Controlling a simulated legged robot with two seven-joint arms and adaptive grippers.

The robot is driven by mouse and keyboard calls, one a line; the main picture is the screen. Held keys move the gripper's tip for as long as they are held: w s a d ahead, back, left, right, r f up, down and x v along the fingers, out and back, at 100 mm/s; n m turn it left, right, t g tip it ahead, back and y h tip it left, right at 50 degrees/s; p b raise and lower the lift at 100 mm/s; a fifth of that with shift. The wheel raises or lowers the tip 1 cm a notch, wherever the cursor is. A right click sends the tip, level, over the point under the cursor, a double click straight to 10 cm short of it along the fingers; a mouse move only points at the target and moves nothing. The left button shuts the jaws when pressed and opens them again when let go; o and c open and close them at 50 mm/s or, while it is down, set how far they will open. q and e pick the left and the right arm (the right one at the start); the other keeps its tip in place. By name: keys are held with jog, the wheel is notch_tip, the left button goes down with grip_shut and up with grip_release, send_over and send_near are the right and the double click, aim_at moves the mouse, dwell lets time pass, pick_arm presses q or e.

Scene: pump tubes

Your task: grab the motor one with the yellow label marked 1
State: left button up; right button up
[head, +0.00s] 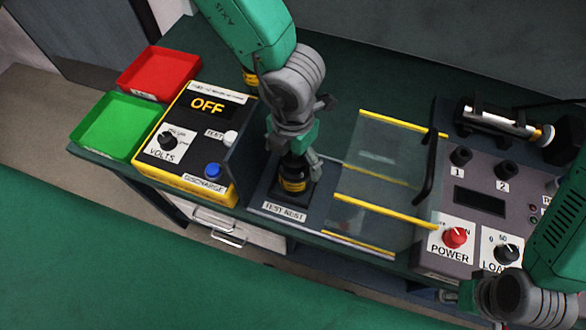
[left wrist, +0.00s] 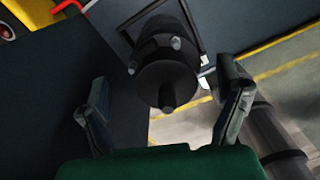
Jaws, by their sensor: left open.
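A black motor (head: 293,183) with a yellow band stands upright in the test nest (head: 270,205); the mark on its band is too small to read. My left gripper (head: 296,158) is above it, fingers open at its upper end. In the left wrist view the motor (left wrist: 165,70) shows its shaft end between and beyond the two spread fingers of my left gripper (left wrist: 165,110). A second dark piece with a yellow band (head: 250,78) is mostly hidden behind my left arm. My right gripper (head: 462,294) is at the bottom right, partly cut off, its fingers unclear.
The tester box (head: 205,128) reading OFF stands left of the nest, with a green tray (head: 118,125) and red tray (head: 158,72) beyond. A clear guard with yellow edges (head: 385,185) and the power console (head: 480,205) are to the right. A cylinder (head: 495,120) lies behind the console.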

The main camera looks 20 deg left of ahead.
pick_arm(q)
jog(key=shift+w+d+f, duration=0.1)
jog(key=shift+f, duration=0.75)
jog(key=shift+d+r, duration=0.1)
jog(key=shift+d, duration=0.2)
jog(key=shift+c, duration=0.4)
jog(key=shift+d, duration=0.1)
jog(key=c, duration=1.7)
jog(key=shift+a, duration=0.2)
jog(key=shift+r, duration=0.1)
